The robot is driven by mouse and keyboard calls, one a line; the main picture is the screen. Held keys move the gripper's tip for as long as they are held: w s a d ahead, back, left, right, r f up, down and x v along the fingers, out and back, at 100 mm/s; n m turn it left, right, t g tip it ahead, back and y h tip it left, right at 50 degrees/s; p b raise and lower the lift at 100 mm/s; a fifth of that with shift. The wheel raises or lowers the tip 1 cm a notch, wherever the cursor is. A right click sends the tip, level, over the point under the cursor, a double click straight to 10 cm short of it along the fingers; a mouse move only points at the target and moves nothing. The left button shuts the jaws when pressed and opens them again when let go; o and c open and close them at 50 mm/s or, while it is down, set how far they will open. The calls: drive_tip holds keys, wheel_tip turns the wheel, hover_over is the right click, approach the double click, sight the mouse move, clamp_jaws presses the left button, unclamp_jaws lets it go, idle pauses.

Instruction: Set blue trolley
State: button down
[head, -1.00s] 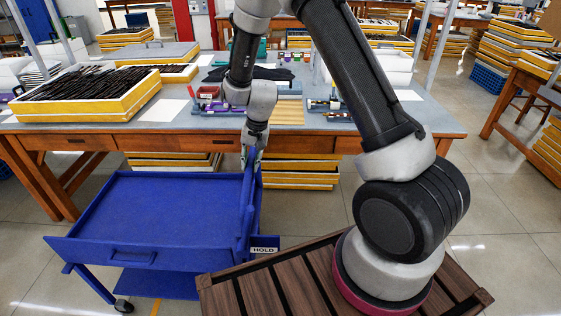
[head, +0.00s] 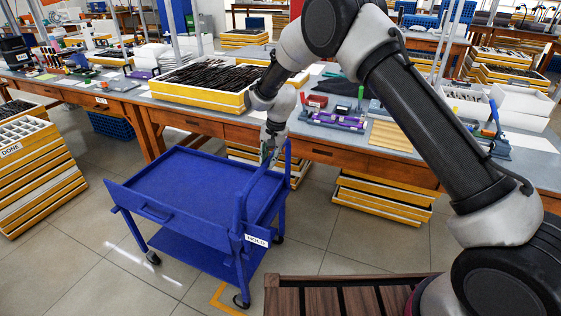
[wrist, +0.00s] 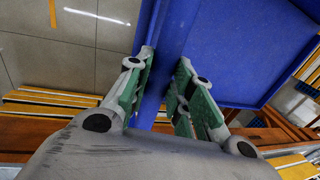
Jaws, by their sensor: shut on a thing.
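The blue trolley (head: 190,186) stands on the tiled floor in front of the long workbench, empty on its top tray, with a lower shelf and dark casters. A white HOLD label (head: 256,240) is on its near right corner. My gripper (head: 268,160) is at the trolley's right-hand side, at the raised blue handle. In the wrist view my gripper (wrist: 163,95) has its green-padded fingers on either side of a blue bar (wrist: 152,92), shut on it. The blue tray (wrist: 240,45) spreads out to the right of the bar there.
The workbench (head: 225,128) runs behind the trolley, with yellow-edged trays (head: 385,195) stacked under it. A stack of trays marked DONE (head: 38,165) stands at the left. A yellow floor marking (head: 222,300) lies by the near caster. Floor left of the trolley is clear.

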drive_tip(key=shift+w+a, duration=0.35)
drive_tip(key=shift+a, duration=0.4)
drive_tip(key=c, duration=1.3)
unclamp_jaws()
drive_tip(key=shift+r, duration=0.1)
drive_tip(key=r, duration=0.4)
drive_tip(key=d+r, duration=0.1)
drive_tip(key=r, duration=0.2)
drive_tip(key=s+d+r, duration=0.1)
drive_tip(key=r, duration=0.3)
drive_tip(key=shift+d+r, duration=0.15)
drive_tip(key=shift+r, duration=0.15)
